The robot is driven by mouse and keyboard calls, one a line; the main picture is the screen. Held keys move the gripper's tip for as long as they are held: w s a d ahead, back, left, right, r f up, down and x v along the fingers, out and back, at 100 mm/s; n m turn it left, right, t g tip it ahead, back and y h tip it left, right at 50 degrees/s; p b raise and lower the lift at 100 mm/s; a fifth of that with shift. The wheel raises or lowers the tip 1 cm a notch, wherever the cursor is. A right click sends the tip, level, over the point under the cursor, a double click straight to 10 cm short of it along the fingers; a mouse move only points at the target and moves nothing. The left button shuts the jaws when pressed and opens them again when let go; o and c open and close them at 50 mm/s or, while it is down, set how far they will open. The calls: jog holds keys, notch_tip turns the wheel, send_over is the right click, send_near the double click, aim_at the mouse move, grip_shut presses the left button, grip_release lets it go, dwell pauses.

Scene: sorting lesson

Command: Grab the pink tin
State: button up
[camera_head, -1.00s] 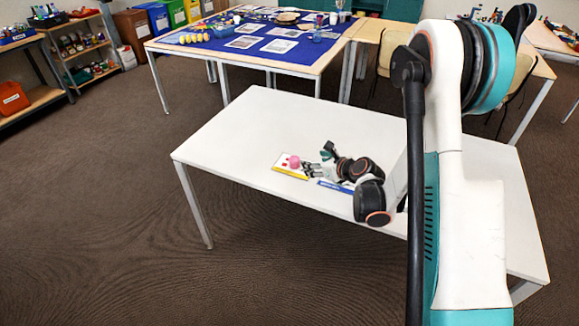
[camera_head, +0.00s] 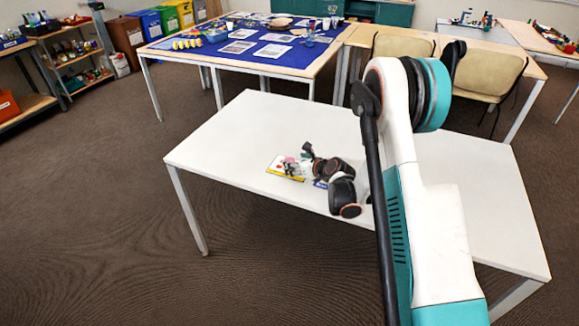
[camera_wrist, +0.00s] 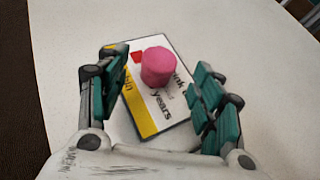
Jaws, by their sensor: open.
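The pink tin (camera_wrist: 157,68) is a short cylinder standing upright on a white card with a yellow stripe (camera_wrist: 143,113) and black print. In the wrist view it sits between and slightly beyond the two teal fingers of my gripper (camera_wrist: 160,92), which are spread apart with gaps on both sides. In the head view the tin (camera_head: 289,160) is small and partly hidden by my gripper (camera_head: 296,159), low over the white table (camera_head: 235,135) near its front edge.
The rest of the white tabletop is largely clear. Behind it stands a blue-covered table (camera_head: 270,55) with papers and cups. Beige chairs (camera_head: 488,75) stand at the back right.

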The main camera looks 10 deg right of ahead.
jog(key=b+x, duration=0.1)
jog(key=x, duration=0.3)
jog(key=shift+f+b, duration=0.15)
jog(key=shift+b, duration=0.15)
jog(key=c, duration=1.2)
jog(key=shift+o, duration=0.2)
